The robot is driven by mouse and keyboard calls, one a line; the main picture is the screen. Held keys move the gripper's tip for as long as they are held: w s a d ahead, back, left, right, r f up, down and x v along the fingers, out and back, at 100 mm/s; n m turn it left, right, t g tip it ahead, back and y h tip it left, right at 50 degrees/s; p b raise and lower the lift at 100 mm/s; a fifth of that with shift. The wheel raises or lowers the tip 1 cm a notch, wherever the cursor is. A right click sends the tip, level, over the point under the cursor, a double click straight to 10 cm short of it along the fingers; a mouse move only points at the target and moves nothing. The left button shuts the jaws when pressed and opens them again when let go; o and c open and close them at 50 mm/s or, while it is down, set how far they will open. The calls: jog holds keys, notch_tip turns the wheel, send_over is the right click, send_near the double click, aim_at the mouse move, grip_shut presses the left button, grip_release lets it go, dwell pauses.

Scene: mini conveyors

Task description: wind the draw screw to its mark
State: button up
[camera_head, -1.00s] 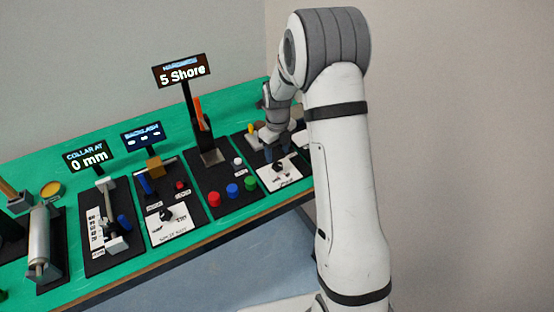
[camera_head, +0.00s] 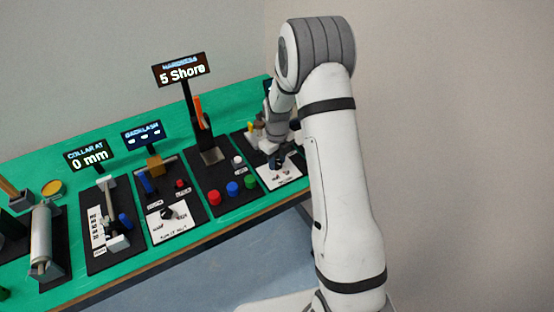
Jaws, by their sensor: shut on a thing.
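My gripper (camera_head: 276,163) is at the rightmost station, low over its white card (camera_head: 288,177). It is shut on what looks like the small dark knob on that card; the fingers mostly hide it. Which part is the draw screw I cannot tell for sure. The station's display is mostly hidden behind my arm. Another station has a collar display (camera_head: 88,157) reading 0 mm, a marked scale (camera_head: 98,226) and a blue handle (camera_head: 126,222).
A hardness display (camera_head: 181,70) reading 5 Shore stands on a tall post. Red, blue and green buttons (camera_head: 232,188) lie left of my gripper. Open floor lies before the green bench (camera_head: 60,295).

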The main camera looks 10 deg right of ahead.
jog(key=c, duration=0.4)
jog(key=shift+o, duration=0.2)
